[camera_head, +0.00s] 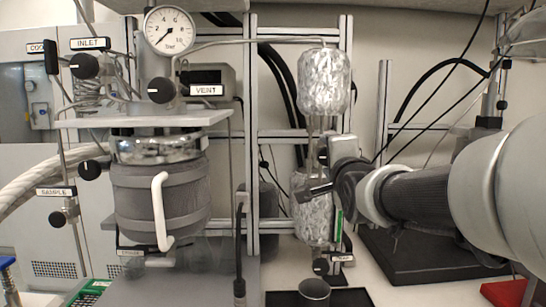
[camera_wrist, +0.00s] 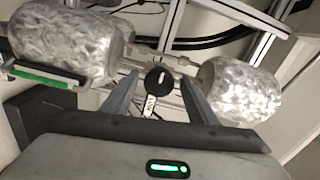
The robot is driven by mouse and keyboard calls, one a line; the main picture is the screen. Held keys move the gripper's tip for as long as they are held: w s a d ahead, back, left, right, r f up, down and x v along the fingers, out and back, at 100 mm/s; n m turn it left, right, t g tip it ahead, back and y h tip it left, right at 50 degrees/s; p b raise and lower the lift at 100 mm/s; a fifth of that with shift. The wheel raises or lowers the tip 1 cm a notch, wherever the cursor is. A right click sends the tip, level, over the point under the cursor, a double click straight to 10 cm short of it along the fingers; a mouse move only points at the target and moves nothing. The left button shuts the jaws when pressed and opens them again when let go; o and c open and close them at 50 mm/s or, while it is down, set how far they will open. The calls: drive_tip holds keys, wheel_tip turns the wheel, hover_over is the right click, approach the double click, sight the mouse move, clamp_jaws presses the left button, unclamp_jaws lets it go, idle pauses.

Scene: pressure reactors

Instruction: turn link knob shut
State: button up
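The link knob (camera_wrist: 160,80) is a round black knob with a pale pointer mark, in the middle of the wrist view. A white tag (camera_wrist: 150,106) reading LINK hangs just below it. The knob sits on the tubing between two foil-wrapped vessels, the upper one (camera_head: 324,82) and the lower one (camera_head: 312,212). My gripper (camera_head: 316,172) is in front of that gap and hides the knob in the head view. In the wrist view its two fingers stand apart, one on each side of the knob. Contact with the knob cannot be told.
The reactor (camera_head: 160,200) stands at the left with the inlet knob (camera_head: 84,66), vent knob (camera_head: 161,90) and sample knob (camera_head: 57,219). A pressure gauge (camera_head: 169,30) is above. A metal frame post (camera_head: 252,150) is left of the vessels. A small dark cup (camera_head: 314,292) stands below them.

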drive_tip(key=s, duration=1.7)
drive_tip(key=shift+s, duration=0.25)
drive_tip(key=s+f+n+g, duration=0.6)
drive_tip(key=f+n, duration=0.2)
drive_tip(key=f, duration=0.3)
drive_tip(key=s+f+n+g, duration=0.6)
drive_tip(key=f+n, duration=0.1)
drive_tip(key=f, duration=0.5)
wheel_tip(320, 180, up, 14)
drive_tip(key=s+n+p, duration=0.1)
drive_tip(key=p, duration=1.3)
drive_tip(key=shift+s+a+r, duration=0.15)
drive_tip(key=shift+s+a, duration=0.1)
drive_tip(key=shift+s, duration=0.05)
